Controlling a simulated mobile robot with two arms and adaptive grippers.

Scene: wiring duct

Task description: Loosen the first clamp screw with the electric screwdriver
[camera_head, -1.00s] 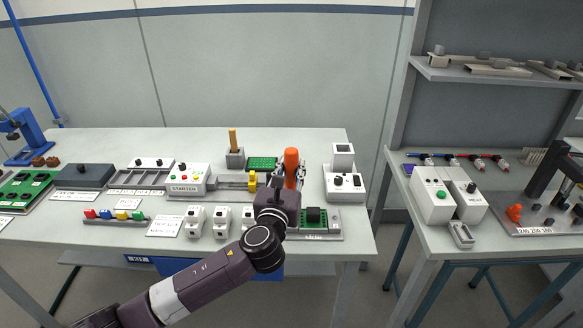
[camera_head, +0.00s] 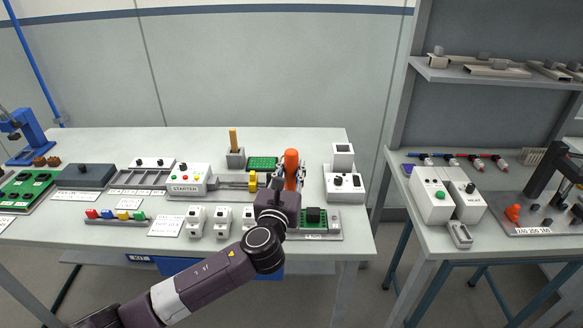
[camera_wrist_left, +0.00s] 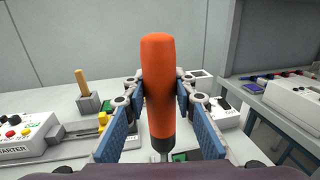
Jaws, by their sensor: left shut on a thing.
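The electric screwdriver (camera_head: 291,165) has an orange body and stands upright in my left gripper (camera_head: 290,184). In the left wrist view, the screwdriver (camera_wrist_left: 158,85) sits between the two blue-padded fingers of the left gripper (camera_wrist_left: 160,95), which are shut on it. Its dark lower end and a grey shaft point down. The tip is hidden. Below and beside it is a board with a dark green block (camera_head: 314,215) at the front right of the table. I cannot make out the clamp screw or whether the tip touches it. My right gripper is not in view.
The STARTER box (camera_head: 185,180) stands left of the gripper, with a rail and yellow block (camera_head: 253,181) between. A white device (camera_head: 344,182) stands close on the right. Several white sockets (camera_head: 221,222) line the front. A wooden-handled tool (camera_head: 233,139) stands in a grey holder behind.

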